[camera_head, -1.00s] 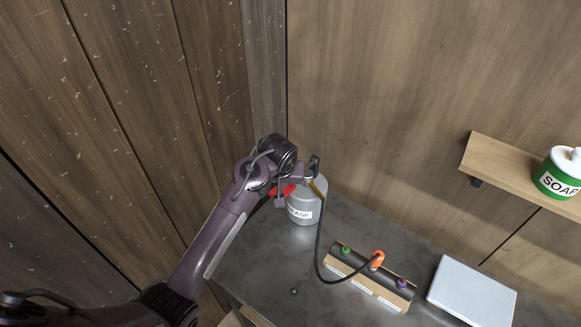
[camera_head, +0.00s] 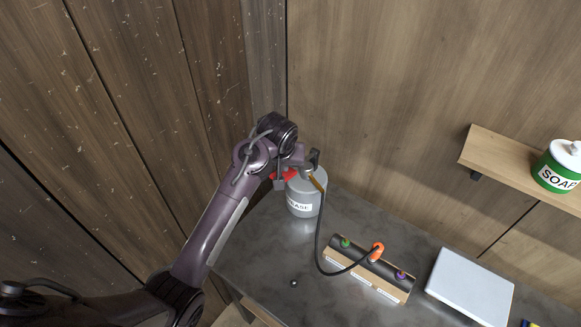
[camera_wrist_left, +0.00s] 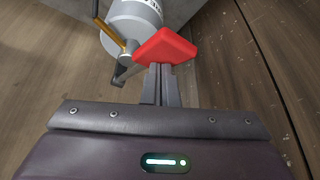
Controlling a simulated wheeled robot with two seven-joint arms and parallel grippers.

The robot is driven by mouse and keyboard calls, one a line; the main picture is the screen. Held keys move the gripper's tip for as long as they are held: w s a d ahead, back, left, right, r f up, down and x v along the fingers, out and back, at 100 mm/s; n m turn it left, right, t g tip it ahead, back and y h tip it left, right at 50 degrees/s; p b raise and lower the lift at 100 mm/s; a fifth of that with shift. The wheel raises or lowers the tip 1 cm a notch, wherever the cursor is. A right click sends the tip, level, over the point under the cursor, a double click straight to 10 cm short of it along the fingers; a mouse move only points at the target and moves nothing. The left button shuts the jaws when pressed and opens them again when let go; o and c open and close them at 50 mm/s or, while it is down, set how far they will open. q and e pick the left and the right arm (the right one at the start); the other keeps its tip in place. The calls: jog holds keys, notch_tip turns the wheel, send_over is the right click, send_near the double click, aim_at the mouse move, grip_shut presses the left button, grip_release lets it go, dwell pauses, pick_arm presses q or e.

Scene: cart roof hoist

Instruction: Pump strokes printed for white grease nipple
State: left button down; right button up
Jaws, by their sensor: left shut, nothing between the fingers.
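The grey grease can (camera_head: 304,198) stands on the dark bench, its label partly covered. Its red pump handle (camera_head: 286,175) shows beside the can top and large in the left wrist view (camera_wrist_left: 165,46). My left gripper (camera_wrist_left: 163,74) is shut and empty, its fingertips at the handle's near edge; I cannot tell whether they touch. A black hose (camera_head: 317,243) runs from the can to an orange coupler (camera_head: 377,252) on the middle of the nipple block (camera_head: 366,279). A green nipple (camera_head: 345,242) and a purple one (camera_head: 400,275) flank it. No white nipple shows; block labels are unreadable. My right gripper is out of view.
A pale flat panel (camera_head: 470,288) lies right of the block. A small dark round knob or ball (camera_head: 294,283) sits near the bench front. A wall shelf (camera_head: 500,160) holds a soap tub (camera_head: 557,172). Wood walls close in behind and left.

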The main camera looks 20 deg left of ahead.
aim_at(283, 174)
pick_arm(q)
notch_tip(283, 174, down, 4)
jog(key=shift+r+p, duration=0.2)
jog(key=shift+p, duration=0.3)
jog(key=shift+r, duration=2.35)
notch_tip(283, 174, down, 5)
jog(key=shift+r, duration=2.5)
